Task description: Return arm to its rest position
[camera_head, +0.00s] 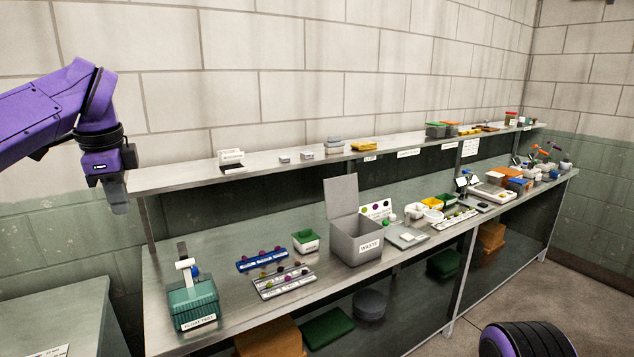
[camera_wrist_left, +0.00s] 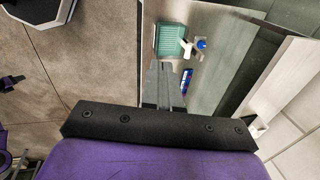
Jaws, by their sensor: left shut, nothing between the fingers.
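My left arm is purple and comes in from the left in the head view. My left gripper (camera_head: 120,207) points down, shut and empty, in front of the left end of the upper shelf. In the left wrist view its grey fingers (camera_wrist_left: 165,88) are together, with the bench below them. My right gripper does not show clearly in either view; a dark ribbed purple part of my own body is at the lower right of the head view.
A teal box (camera_head: 194,302) stands at the bench's left end, also in the left wrist view (camera_wrist_left: 170,40). A grey waste bin (camera_head: 352,236) with a raised lid stands mid-bench. The upper shelf (camera_head: 190,179) edge is close to my left gripper. Open floor (camera_wrist_left: 75,75) lies beside the bench.

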